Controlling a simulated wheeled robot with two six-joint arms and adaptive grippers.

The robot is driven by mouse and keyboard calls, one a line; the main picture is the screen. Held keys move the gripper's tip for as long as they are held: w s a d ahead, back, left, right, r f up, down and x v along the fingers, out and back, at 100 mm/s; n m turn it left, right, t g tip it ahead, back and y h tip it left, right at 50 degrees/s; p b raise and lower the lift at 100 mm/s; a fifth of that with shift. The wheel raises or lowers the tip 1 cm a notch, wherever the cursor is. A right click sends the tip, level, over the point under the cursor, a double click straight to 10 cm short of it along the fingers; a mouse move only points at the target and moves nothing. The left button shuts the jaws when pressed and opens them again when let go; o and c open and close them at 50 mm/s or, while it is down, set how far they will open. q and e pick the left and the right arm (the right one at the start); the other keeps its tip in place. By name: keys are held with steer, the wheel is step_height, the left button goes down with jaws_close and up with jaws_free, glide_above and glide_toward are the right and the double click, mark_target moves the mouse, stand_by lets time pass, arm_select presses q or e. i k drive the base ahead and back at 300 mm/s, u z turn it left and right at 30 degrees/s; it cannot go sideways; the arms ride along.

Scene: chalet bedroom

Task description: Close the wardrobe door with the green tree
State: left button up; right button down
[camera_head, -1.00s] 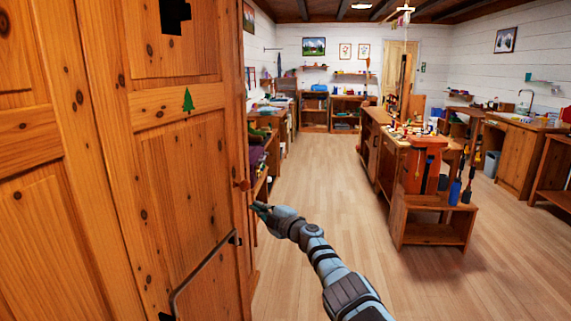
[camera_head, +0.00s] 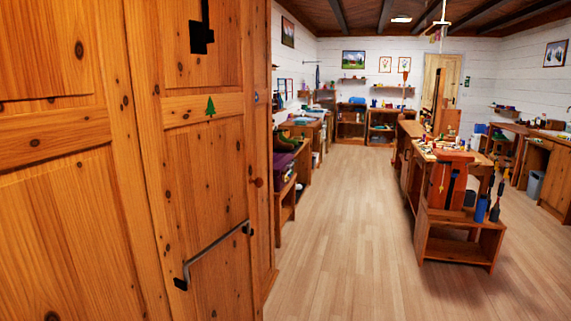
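The wardrobe door with the green tree (camera_head: 195,170) fills much of the left side of the view. It is knotty pine, with the small green tree (camera_head: 210,106) on its middle rail. Neither of my grippers is in view.
A slanted dark metal bar (camera_head: 213,254) crosses the lower door. Another wardrobe panel (camera_head: 50,220) is at the far left. Right of the wardrobe, the wood floor (camera_head: 345,240) is clear up to a workbench (camera_head: 455,220). Low benches (camera_head: 287,165) line the left wall.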

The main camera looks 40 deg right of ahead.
mark_target(194, 94)
steer(key=z, duration=1)
steer(key=i, duration=1.45)
steer(key=u, duration=0.95)
